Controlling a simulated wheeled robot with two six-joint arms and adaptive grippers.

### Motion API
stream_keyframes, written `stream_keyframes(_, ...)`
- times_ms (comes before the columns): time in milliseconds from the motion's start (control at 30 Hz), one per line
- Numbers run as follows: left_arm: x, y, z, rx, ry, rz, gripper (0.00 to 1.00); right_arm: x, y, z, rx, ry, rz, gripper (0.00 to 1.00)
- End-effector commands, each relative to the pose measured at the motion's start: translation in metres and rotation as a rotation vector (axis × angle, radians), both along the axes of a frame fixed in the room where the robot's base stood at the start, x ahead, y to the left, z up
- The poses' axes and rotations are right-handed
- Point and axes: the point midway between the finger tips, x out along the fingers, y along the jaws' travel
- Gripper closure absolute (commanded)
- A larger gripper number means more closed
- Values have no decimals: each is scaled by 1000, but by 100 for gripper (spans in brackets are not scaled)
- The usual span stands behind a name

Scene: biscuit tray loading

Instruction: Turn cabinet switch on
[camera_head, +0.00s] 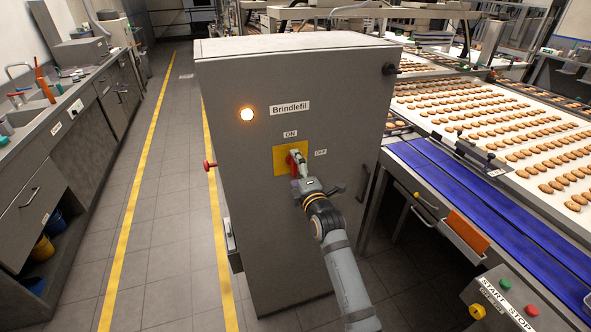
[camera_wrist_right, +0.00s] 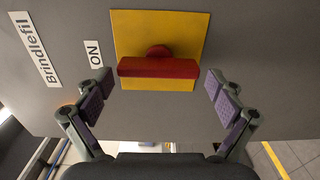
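The grey cabinet (camera_head: 300,80) labelled Brindlefil carries a switch with a red handle (camera_head: 292,165) on a yellow plate (camera_head: 280,153). An ON label is above the plate and an OFF label is to its right. In the right wrist view the red handle (camera_wrist_right: 158,67) lies lengthwise toward the ON label (camera_wrist_right: 94,54). My right gripper (camera_head: 299,172) is at the switch, partly covering it in the head view. In the wrist view its two fingers (camera_wrist_right: 159,85) are spread wide, one near each end of the handle, with gaps. My left gripper is not in view.
An orange lamp (camera_head: 247,114) glows on the cabinet front. A red knob (camera_head: 210,164) sticks out on its left side. A biscuit conveyor (camera_head: 500,130) with a blue belt stands at right, a workbench (camera_head: 62,110) at left. Open floor lies between bench and cabinet.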

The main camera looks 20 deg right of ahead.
Motion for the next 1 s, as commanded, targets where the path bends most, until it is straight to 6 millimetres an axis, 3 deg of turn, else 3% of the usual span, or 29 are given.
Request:
stream_keyframes(333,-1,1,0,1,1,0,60,-1,0,1,2,-2,0,0)
stream_keyframes(433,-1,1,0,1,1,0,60,-9,0,1,3,-2,0,0)
stream_keyframes(800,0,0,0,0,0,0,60,-94,-3,0,2,1,0,0)
stream_keyframes(1000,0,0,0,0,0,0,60,-117,-4,1,3,-1,0,0)
